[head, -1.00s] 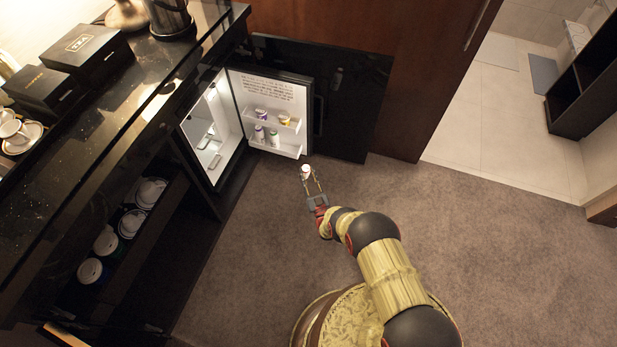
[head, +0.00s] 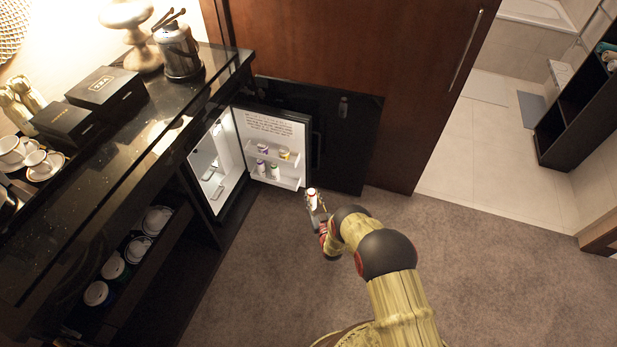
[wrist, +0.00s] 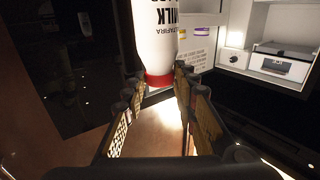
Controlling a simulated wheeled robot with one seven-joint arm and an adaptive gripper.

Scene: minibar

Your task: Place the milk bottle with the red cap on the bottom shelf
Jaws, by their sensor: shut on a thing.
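The white milk bottle with a red cap (wrist: 159,40) is held in my gripper, with the red cap at the lower end in the wrist view and the lettering upside down there. The bottle also shows small in the head view (head: 311,196). My gripper (wrist: 160,90) is shut on it near the cap end; it appears in the head view (head: 317,210) just right of the open fridge door's lower corner. The fridge (head: 214,165) stands open and lit. Its door (head: 270,125) has an upper shelf (head: 293,162) and a bottom shelf (head: 290,184). Both hold small containers.
The dark counter (head: 130,130) with boxes, cups and a jar runs along the left. A lower cubby holds several lidded cups (head: 140,245). A brown wood panel (head: 360,80) stands behind the fridge door. Open carpet (head: 470,260) lies to the right.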

